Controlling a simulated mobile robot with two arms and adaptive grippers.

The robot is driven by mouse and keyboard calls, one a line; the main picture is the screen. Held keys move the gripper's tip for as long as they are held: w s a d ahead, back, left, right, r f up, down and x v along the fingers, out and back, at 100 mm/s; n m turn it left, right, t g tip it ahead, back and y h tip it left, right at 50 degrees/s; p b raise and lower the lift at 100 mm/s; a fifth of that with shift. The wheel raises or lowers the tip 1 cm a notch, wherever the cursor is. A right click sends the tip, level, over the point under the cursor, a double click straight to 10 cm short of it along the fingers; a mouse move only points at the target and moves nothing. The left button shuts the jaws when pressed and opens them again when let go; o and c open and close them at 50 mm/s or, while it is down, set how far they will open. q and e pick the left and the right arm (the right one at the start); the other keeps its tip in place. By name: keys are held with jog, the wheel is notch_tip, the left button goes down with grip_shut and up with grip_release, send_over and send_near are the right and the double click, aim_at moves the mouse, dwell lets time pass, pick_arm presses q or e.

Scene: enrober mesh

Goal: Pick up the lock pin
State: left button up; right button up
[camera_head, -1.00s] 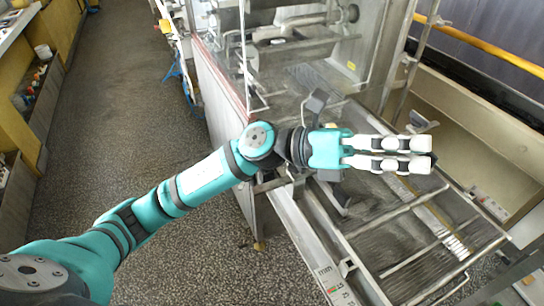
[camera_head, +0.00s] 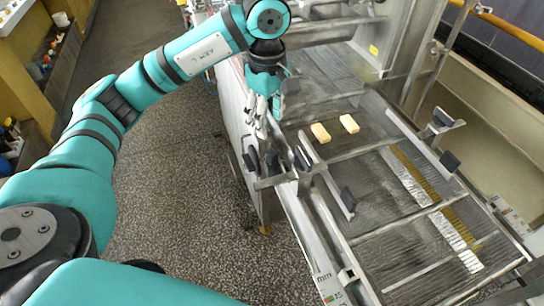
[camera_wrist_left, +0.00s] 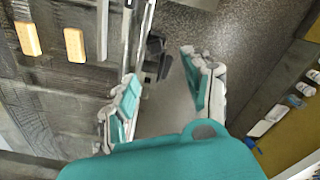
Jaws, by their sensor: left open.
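My left gripper (camera_head: 262,128) points down over the left side rail of the conveyor frame, open, with nothing between its fingers. In the left wrist view the open fingers (camera_wrist_left: 161,72) straddle a gap, with a dark bracket (camera_wrist_left: 154,56) beyond it. Below the gripper in the head view, a small black-ended part (camera_head: 252,160) stands at the rail, apart from the fingers. I cannot tell for sure whether this is the lock pin; no other part is clearly a lock pin. My right gripper is not in view.
Two orange-tan bars (camera_head: 320,133) (camera_head: 349,124) lie on the wire mesh (camera_head: 400,265). Open speckled floor (camera_head: 190,190) lies to the left.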

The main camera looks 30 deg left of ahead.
pick_arm(q)
jog(key=p, duration=0.1)
send_over(273, 154)
jog(key=f, duration=0.4)
jog(key=a+f, duration=0.1)
jog(key=f, duration=0.1)
jog(key=shift+s+f, duration=0.2)
jog(key=shift+f, duration=0.05)
jog(key=f+p, duration=0.1)
jog(key=f, duration=0.1)
jog(key=d+f+p, duration=0.1)
jog(key=f, duration=0.2)
jog(key=shift+w+d, duration=0.1)
jog(key=shift+w, duration=0.05)
jog(key=shift+f, duration=0.25)
jog(key=shift+c, duration=0.4)
grip_shut()
